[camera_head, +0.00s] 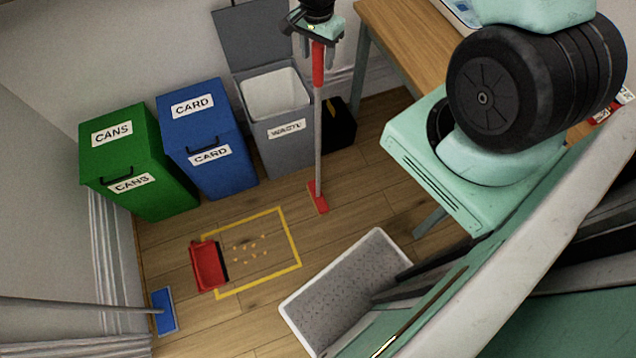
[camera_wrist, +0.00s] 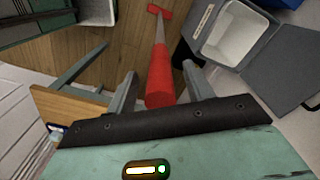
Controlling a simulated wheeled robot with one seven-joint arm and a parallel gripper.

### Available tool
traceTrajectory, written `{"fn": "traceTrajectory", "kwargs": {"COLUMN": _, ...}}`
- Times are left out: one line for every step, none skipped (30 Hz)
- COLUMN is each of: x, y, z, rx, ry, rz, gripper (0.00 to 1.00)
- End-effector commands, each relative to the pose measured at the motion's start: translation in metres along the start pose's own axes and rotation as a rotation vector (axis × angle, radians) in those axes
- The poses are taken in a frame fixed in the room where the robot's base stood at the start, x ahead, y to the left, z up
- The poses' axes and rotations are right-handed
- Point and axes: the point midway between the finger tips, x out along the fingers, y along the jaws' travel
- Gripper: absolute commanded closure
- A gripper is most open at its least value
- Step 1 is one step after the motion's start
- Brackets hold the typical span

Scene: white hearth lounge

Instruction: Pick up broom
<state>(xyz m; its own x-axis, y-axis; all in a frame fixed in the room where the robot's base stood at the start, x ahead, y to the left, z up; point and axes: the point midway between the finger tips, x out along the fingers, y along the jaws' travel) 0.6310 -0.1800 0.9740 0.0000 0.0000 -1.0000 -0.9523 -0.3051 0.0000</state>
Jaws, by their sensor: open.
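The broom (camera_head: 318,130) stands nearly upright, with a red grip at the top, a grey pole and a red head (camera_head: 318,197) on the wooden floor. My gripper (camera_head: 318,50) is at the top of the broom, around the red grip. In the wrist view the red grip (camera_wrist: 161,80) lies between the two fingers of my gripper (camera_wrist: 160,85). The fingers are spread, with a gap visible on both sides of the grip. The pole runs away from the camera to the red head (camera_wrist: 160,10).
A grey waste bin (camera_head: 285,140) with its lid open stands behind the broom. Blue card (camera_head: 210,160) and green cans (camera_head: 140,170) bins are left. A red dustpan (camera_head: 207,266) lies by crumbs in a yellow floor square (camera_head: 297,250). A wooden table (camera_head: 400,40) is right; a white-rimmed container (camera_head: 300,312) is in front.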

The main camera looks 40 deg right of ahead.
Motion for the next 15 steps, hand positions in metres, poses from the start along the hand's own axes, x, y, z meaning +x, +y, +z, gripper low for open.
{"fn": "traceTrajectory", "kwargs": {"x": 0.0035, "y": 0.0007, "z": 0.0002, "rx": 0.000, "ry": -0.001, "rz": 0.003, "gripper": 0.48}}
{"fn": "traceTrajectory", "kwargs": {"x": 0.0053, "y": 0.0007, "z": 0.0001, "rx": 0.001, "ry": -0.001, "rz": 0.002, "gripper": 0.48}}
{"fn": "traceTrajectory", "kwargs": {"x": 0.0070, "y": 0.0006, "z": 0.0000, "rx": 0.002, "ry": 0.000, "rz": 0.002, "gripper": 0.48}}
{"fn": "traceTrajectory", "kwargs": {"x": 0.0080, "y": 0.0006, "z": -0.0001, "rx": 0.002, "ry": 0.000, "rz": 0.001, "gripper": 0.48}}
{"fn": "traceTrajectory", "kwargs": {"x": 0.0086, "y": 0.0005, "z": -0.0001, "rx": 0.002, "ry": 0.000, "rz": 0.001, "gripper": 0.48}}
{"fn": "traceTrajectory", "kwargs": {"x": 0.0091, "y": 0.0004, "z": -0.0002, "rx": 0.002, "ry": 0.000, "rz": 0.000, "gripper": 0.48}}
{"fn": "traceTrajectory", "kwargs": {"x": 0.0092, "y": 0.0004, "z": -0.0002, "rx": 0.002, "ry": 0.000, "rz": 0.000, "gripper": 0.48}}
{"fn": "traceTrajectory", "kwargs": {"x": 0.0092, "y": 0.0003, "z": -0.0002, "rx": 0.002, "ry": 0.000, "rz": 0.000, "gripper": 0.48}}
{"fn": "traceTrajectory", "kwargs": {"x": 0.0091, "y": 0.0003, "z": -0.0002, "rx": 0.002, "ry": 0.000, "rz": 0.000, "gripper": 0.48}}
{"fn": "traceTrajectory", "kwargs": {"x": 0.0091, "y": 0.0004, "z": -0.0002, "rx": 0.001, "ry": 0.000, "rz": 0.000, "gripper": 0.48}}
{"fn": "traceTrajectory", "kwargs": {"x": 0.0091, "y": 0.0003, "z": -0.0002, "rx": 0.001, "ry": 0.000, "rz": 0.000, "gripper": 0.48}}
{"fn": "traceTrajectory", "kwargs": {"x": 0.0090, "y": 0.0004, "z": -0.0002, "rx": 0.001, "ry": 0.000, "rz": 0.000, "gripper": 0.59}}
{"fn": "traceTrajectory", "kwargs": {"x": 0.0090, "y": 0.0004, "z": -0.0002, "rx": 0.001, "ry": 0.000, "rz": 0.000, "gripper": 0.67}}
{"fn": "traceTrajectory", "kwargs": {"x": 0.0090, "y": 0.0003, "z": -0.0002, "rx": 0.001, "ry": 0.000, "rz": 0.000, "gripper": 0.76}}
{"fn": "traceTrajectory", "kwargs": {"x": 0.0089, "y": 0.0004, "z": -0.0002, "rx": 0.001, "ry": 0.000, "rz": 0.000, "gripper": 0.87}}
